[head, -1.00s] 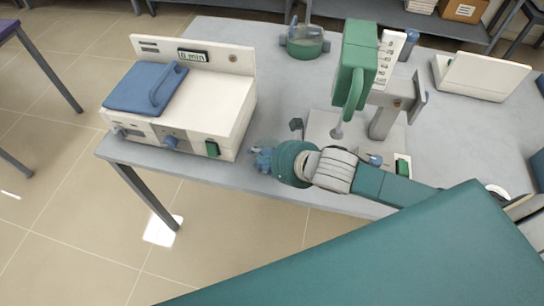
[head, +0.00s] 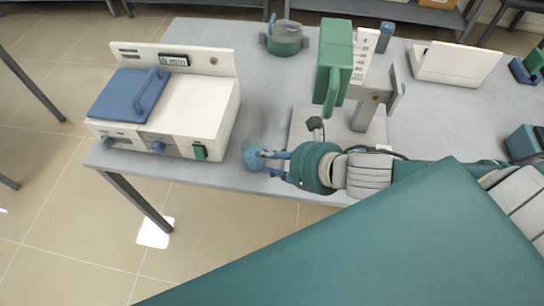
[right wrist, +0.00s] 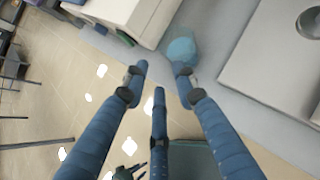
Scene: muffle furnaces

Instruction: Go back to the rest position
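My right gripper (head: 272,164) is above the front edge of the grey table, pointing left toward the white furnace. In the right wrist view its three blue fingers (right wrist: 160,74) are spread, with nothing between them. A pale blue rounded shape (right wrist: 181,52) shows just beyond the fingertips; I cannot tell whether it touches them. The white furnace (head: 205,105) has a blue handled panel (head: 125,98) and stands left of the gripper, apart from it. A dark fingered shape (right wrist: 128,172) low in the right wrist view may be my left gripper; its state is unclear.
A stand with a green head (head: 333,60) and pale base (head: 300,128) is close behind my right gripper. A green round vessel (head: 284,44) and a white case (head: 455,65) stand farther back on the table (head: 225,178). Open tiled floor lies in front at left.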

